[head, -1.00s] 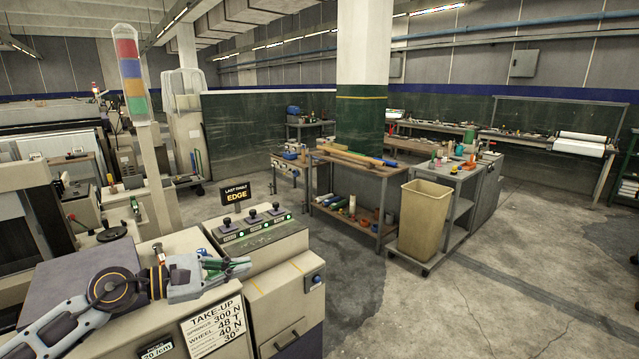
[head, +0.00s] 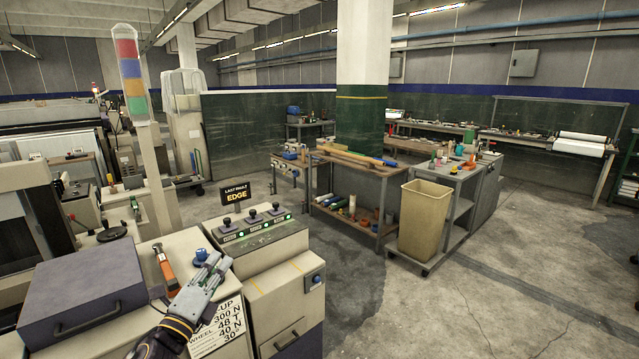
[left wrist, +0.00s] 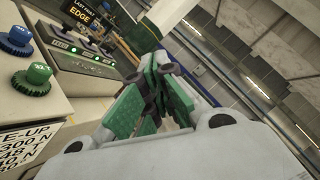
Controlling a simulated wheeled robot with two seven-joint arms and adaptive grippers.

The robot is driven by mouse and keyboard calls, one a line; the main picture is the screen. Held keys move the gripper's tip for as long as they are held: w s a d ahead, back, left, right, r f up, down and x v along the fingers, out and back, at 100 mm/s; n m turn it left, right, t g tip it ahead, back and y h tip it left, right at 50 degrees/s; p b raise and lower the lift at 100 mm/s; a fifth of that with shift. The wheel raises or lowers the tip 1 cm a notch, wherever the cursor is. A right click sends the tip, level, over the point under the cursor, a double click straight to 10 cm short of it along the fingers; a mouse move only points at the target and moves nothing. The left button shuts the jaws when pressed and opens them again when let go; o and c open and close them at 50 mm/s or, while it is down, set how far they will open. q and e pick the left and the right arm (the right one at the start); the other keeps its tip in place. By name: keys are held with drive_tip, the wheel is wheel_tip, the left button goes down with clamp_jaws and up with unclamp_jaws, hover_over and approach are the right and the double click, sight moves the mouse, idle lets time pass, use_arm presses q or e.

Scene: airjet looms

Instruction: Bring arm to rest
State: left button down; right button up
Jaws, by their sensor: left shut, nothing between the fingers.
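My left gripper (head: 217,262) is in the lower left of the head view. Its arm comes up from the bottom edge, in front of the beige loom cabinet, and the fingers point up and away. The fingers are shut and hold nothing. In the left wrist view the green-padded fingers (left wrist: 155,98) are close together, with nothing seen between them. The gripper hides part of the white TAKE-UP label (head: 222,332). My right arm and gripper are not in view.
A purple-grey box with a handle (head: 85,290), an orange-handled tool (head: 165,268) and a blue knob (head: 201,256) are close by on the left. The wrist view also shows a green knob (left wrist: 32,79). A lever panel (head: 254,228) stands beyond. The floor (head: 480,290) at right is clear.

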use_arm(q)
drive_tip(key=s+a+f+n+g+y, duration=0.2)
drive_tip(key=s+f+n+g+y, duration=0.2)
drive_tip(key=f+n, duration=0.45)
drive_tip(key=s+a+f+n+g+y, duration=0.3)
drive_tip(key=f+n, duration=0.4)
drive_tip(key=f, duration=0.2)
drive_tip(key=s+d+f+n+g+h, duration=0.1)
drive_tip(key=s+d+f+n+g, duration=0.35)
drive_tip(key=s, duration=0.45)
drive_tip(key=s+d+f+n+g+h, duration=0.2)
drive_tip(key=s+f+n+g, duration=0.25)
drive_tip(key=s+f, duration=0.45)
wheel_tip(320, 180, down, 32)
drive_tip(key=s+a+g, duration=0.1)
drive_tip(key=s+g, duration=0.1)
drive_tip(key=s, duration=0.1)
drive_tip(key=s+a+f, duration=0.3)
drive_tip(key=s+f, duration=0.7)
drive_tip(key=s+a+f+m, duration=0.1)
drive_tip(key=s+a+f, duration=0.1)
drive_tip(key=s+f, duration=0.8)
drive_tip(key=shift+s+a+g+y, duration=0.4)
drive_tip(key=shift+s, duration=0.35)
